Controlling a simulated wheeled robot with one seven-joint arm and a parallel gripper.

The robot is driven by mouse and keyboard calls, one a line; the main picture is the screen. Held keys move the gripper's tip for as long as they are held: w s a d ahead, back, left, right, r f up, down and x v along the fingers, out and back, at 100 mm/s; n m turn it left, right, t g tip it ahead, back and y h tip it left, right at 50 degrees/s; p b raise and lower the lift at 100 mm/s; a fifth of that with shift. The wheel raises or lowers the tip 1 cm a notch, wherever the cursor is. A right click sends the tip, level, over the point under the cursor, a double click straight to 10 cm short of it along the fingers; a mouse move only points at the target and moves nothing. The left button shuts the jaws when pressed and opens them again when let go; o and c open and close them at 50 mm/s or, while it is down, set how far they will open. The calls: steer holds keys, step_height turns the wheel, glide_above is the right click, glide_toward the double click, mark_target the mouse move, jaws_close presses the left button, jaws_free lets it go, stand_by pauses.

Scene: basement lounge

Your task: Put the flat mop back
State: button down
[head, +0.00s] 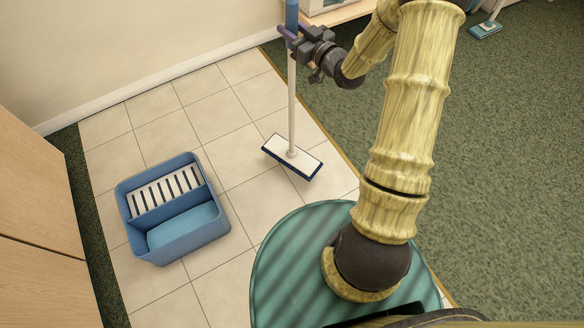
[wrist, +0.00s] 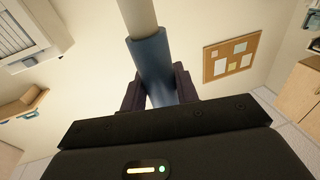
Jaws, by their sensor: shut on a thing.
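The flat mop has a white head with a dark blue edge (head: 292,157) and a pale pole with a blue grip. My gripper (head: 290,35) is shut on the blue grip near the top of the pole. In the wrist view the blue grip (wrist: 153,62) runs between the fingers of my gripper (wrist: 159,90). The mop stands roughly upright over the tiles, head down. I cannot tell whether the head touches the floor. The top of the pole is cut off in the head view.
A blue bucket (head: 222,222) with a white slatted wringer (head: 166,190) stands on the tiles, left of the mop head. Wooden cabinets (head: 35,190) are at the left. Another mop-like tool (head: 487,30) is on the green carpet at top right. Tiles around the mop head are clear.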

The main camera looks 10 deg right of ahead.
mark_target(294, 62)
steer(key=shift+a, duration=0.1)
steer(key=shift+s+f, duration=0.1)
step_height(294, 62, down, 6)
steer(key=shift+r+b, duration=0.1)
steer(key=shift+b, duration=0.75)
steer(key=shift+f+b, duration=0.5)
steer(key=shift+f, duration=1.65)
steer(key=c, duration=1.1)
jaws_free()
steer(key=shift+o, duration=0.2)
steer(key=shift+r, duration=0.1)
